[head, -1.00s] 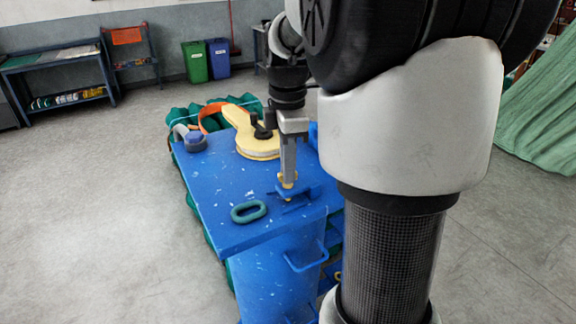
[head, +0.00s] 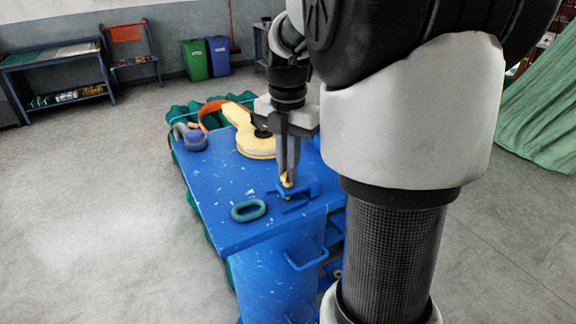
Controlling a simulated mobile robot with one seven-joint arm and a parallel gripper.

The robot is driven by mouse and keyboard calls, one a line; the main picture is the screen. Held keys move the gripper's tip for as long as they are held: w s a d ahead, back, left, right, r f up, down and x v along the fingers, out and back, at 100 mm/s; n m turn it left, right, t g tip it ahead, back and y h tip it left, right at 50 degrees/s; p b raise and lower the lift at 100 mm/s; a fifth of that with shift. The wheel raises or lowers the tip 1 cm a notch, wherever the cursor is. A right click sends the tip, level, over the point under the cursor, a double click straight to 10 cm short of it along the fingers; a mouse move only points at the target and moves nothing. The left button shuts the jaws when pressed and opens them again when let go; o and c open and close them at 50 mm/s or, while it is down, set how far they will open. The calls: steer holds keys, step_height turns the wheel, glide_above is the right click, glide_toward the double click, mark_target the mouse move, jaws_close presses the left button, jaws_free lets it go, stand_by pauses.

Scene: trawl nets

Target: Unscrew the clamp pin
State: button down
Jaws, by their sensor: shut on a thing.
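The clamp pin (head: 287,181) is a small yellow piece at the blue clamp (head: 298,193) on the front right of the blue bench top. My gripper (head: 287,175) points straight down over the clamp, its grey fingers shut on the pin. The fingers hide part of the pin, and I cannot see its thread.
The blue bench (head: 225,200) also carries a green oval link (head: 249,210), a grey-blue shackle (head: 194,138) and a yellow tool (head: 250,140) with a round end close behind my gripper. Green netting (head: 185,113) lies behind the bench. Open floor lies to the left.

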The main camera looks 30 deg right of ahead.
steer(key=shift+s+f+n, duration=0.15)
steer(key=shift+f+n, duration=0.1)
steer(key=shift+n, duration=0.05)
stand_by(0.4)
steer(key=c, duration=1.9)
jaws_free()
steer(key=shift+s, duration=0.1)
steer(key=shift+o, duration=0.2)
steer(key=shift+w+r, duration=0.1)
steer(key=shift+w, duration=0.2)
step_height(320, 180, up, 17)
steer(key=shift+r, duration=0.2)
